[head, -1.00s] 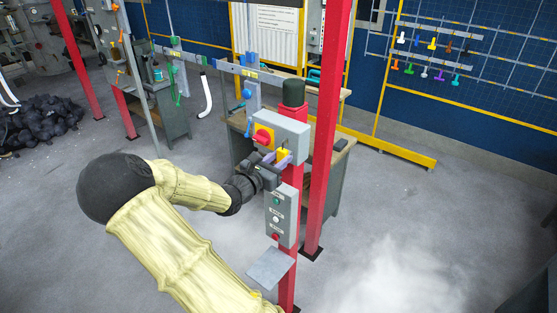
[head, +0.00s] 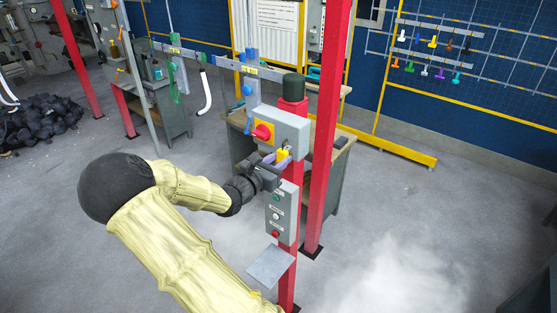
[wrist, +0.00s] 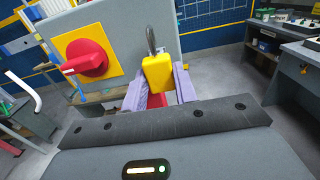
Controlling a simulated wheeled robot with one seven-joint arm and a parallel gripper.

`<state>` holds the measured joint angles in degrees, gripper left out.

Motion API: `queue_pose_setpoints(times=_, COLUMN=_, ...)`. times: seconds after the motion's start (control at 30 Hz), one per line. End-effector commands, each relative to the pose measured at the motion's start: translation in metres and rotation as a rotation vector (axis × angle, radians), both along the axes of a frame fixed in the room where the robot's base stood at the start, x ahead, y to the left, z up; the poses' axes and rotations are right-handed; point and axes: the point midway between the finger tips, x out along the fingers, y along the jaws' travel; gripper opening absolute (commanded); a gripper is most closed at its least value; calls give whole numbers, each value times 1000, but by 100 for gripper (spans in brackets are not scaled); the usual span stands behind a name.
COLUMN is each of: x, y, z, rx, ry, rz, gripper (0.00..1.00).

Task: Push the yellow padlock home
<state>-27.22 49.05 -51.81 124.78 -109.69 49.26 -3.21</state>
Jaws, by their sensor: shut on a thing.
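The yellow padlock (wrist: 157,73) stands upright between the purple fingers of my gripper (wrist: 159,84) in the wrist view. My gripper is shut on its body. Its grey shackle (wrist: 151,40) rises from the top, in front of the right edge of the grey switch box (wrist: 135,32). I cannot tell whether the shackle passes through anything or how deep it sits. In the head view the padlock (head: 284,154) shows small at the lower side of the grey box (head: 283,131), with my gripper (head: 277,160) around it.
The box has a red rotary handle (wrist: 85,60) on a yellow plate, left of the padlock. A red post (head: 287,270) carries the box and a grey push-button panel (head: 281,214) below. A second red post (head: 325,150) stands close on the right. A workbench (head: 335,175) is behind.

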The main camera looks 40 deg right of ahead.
Motion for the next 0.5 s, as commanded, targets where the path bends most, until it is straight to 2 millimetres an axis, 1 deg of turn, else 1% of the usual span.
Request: queue_pose_setpoints(times=0.5, x=0, y=0, z=-14, rx=0, ry=0, rz=0, gripper=0)
